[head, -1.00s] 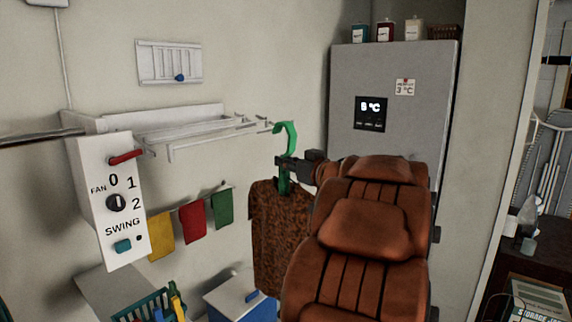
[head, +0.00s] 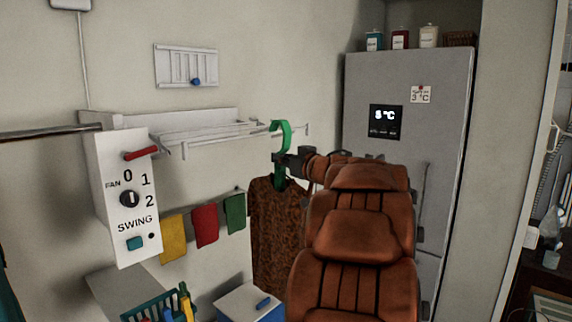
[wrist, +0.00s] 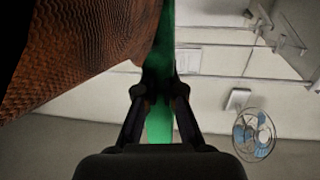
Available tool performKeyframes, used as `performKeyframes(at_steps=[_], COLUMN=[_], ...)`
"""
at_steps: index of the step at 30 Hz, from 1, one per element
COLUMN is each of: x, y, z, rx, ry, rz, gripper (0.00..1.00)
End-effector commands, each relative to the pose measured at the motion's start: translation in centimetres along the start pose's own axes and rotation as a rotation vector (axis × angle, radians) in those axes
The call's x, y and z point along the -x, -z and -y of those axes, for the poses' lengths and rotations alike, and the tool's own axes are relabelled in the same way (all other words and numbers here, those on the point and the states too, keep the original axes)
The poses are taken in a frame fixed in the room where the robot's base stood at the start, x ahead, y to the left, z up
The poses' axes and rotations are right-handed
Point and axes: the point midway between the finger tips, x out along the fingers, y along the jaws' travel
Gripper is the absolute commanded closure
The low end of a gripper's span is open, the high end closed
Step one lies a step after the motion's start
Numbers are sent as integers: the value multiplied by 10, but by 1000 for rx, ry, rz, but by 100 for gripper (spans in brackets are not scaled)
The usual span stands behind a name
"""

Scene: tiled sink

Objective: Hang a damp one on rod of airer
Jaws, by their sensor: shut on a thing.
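My gripper (head: 279,160) is shut on the neck of a green hanger (head: 284,134), just below its hook. A brown patterned garment (head: 272,225) hangs from the hanger. In the wrist view, the fingers (wrist: 160,92) pinch the green hanger (wrist: 160,125), with the brown cloth (wrist: 85,55) at the upper left. The white wall airer (head: 210,132) has several thin rods and stands out from the wall. In the head view the hook overlaps the airer's right end; whether it touches a rod I cannot tell. The rods also show at upper right in the wrist view (wrist: 240,47).
A white fan control panel (head: 128,200) juts out at left. Yellow, red and green cloths (head: 205,225) hang below the airer. A grey fridge (head: 405,150) stands at right.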

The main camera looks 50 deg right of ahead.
Motion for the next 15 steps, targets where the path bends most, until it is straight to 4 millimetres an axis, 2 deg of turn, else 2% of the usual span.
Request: performKeyframes(at_steps=[15], x=[-33], y=[0], z=[5], rx=[1], ry=[0], rz=[-2], gripper=[100])
